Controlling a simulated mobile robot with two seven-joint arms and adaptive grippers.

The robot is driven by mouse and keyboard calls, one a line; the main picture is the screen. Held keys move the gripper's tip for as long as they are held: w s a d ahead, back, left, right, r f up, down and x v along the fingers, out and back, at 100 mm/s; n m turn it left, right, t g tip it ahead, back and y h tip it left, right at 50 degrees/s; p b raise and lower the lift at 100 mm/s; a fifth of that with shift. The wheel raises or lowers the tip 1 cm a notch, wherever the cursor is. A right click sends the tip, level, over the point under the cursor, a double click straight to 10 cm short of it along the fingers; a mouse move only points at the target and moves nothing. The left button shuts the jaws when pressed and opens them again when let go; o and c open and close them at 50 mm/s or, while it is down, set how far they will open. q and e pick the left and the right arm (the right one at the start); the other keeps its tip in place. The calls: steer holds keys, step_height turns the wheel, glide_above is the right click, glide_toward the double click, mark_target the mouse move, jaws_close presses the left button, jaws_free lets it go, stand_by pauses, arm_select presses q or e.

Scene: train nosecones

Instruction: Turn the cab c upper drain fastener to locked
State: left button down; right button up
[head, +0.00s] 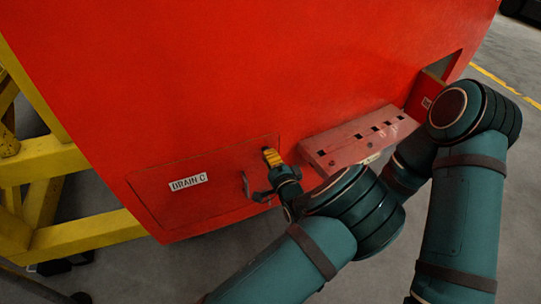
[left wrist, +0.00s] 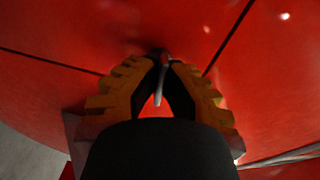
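The red drain panel (head: 150,195) with a white "DRAIN C" label (head: 188,182) sits closed in the lower part of the red nosecone. My left gripper (head: 263,177) is at the panel's right end, beside a small grey handle-like part (head: 245,185). In the left wrist view my left gripper (left wrist: 160,62) has its orange-ridged fingers drawn together at the tips around a thin grey fastener lever (left wrist: 163,72). The fingers hide part of the fastener, and I cannot read its locked or unlocked marking. My right gripper is not in view.
A pinkish-red ledge (head: 360,138) with several square holes sticks out just right of my left gripper. A red opening with a small label (head: 426,103) is farther right. A yellow frame (head: 50,165) stands at the left. Grey floor (head: 110,270) is clear in front.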

arm_select(q)
steer(key=shift+r+m, duration=0.1)
steer(key=shift+m, duration=0.6)
steer(key=c, duration=1.1)
jaws_free()
